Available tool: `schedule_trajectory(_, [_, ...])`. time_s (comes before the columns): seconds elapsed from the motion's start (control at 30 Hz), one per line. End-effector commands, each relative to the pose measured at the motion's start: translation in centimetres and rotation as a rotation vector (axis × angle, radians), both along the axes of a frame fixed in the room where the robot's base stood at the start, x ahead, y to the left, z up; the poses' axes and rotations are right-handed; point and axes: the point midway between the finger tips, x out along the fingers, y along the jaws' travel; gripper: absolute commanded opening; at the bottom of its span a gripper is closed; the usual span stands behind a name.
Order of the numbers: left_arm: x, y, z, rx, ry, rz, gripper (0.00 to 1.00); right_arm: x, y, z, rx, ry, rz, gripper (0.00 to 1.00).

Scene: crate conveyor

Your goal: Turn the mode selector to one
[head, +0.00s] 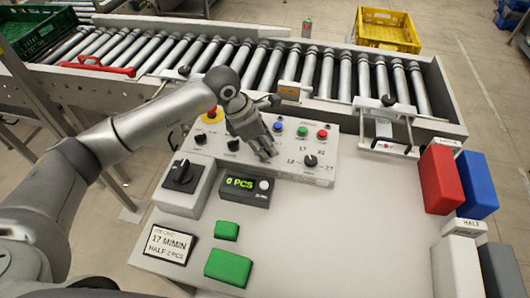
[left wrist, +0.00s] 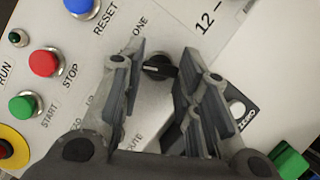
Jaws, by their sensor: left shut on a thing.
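The mode selector is a small black knob (left wrist: 158,67) on the grey control panel (head: 205,155). It shows between my left fingers in the left wrist view, with the printed word ONE close beside it. My left gripper (head: 266,150) reaches down onto the panel and hides this knob in the head view. In the left wrist view the left gripper (left wrist: 155,85) is shut on the knob, with one finger on each side. I cannot tell for sure which mark the knob points at. My right gripper is in neither view.
A numbered dial (head: 310,160) and a red button (head: 322,134) are close right of the gripper. A large black rotary switch (head: 181,174) and a counter display (head: 245,185) stand in front. Red (head: 440,180) and blue (head: 477,185) blocks stand right. The roller conveyor (head: 250,65) runs behind.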

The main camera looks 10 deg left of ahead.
Motion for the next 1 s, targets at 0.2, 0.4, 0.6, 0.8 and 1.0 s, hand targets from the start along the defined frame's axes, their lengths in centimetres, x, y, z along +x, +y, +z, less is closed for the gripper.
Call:
schedule_trajectory(0.2, [0.4,0.1,-0.7,0.000,-0.006,-0.203,0.06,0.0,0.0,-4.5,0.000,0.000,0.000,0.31])
schedule_trajectory(0.4, [0.5,0.1,-0.6,-0.001,-0.003,-0.394,0.06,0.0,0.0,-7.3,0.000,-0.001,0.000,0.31])
schedule_trajectory(0.6, [0.7,0.0,-0.5,-0.001,-0.003,-0.584,0.06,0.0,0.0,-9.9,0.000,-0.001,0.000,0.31])
schedule_trajectory(0.8, [0.8,0.0,-0.4,-0.001,-0.003,-0.772,0.06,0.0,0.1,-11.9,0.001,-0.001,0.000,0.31])
schedule_trajectory(1.0, [0.9,-0.1,-0.2,0.000,-0.002,-0.947,0.06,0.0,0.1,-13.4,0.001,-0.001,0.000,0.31])
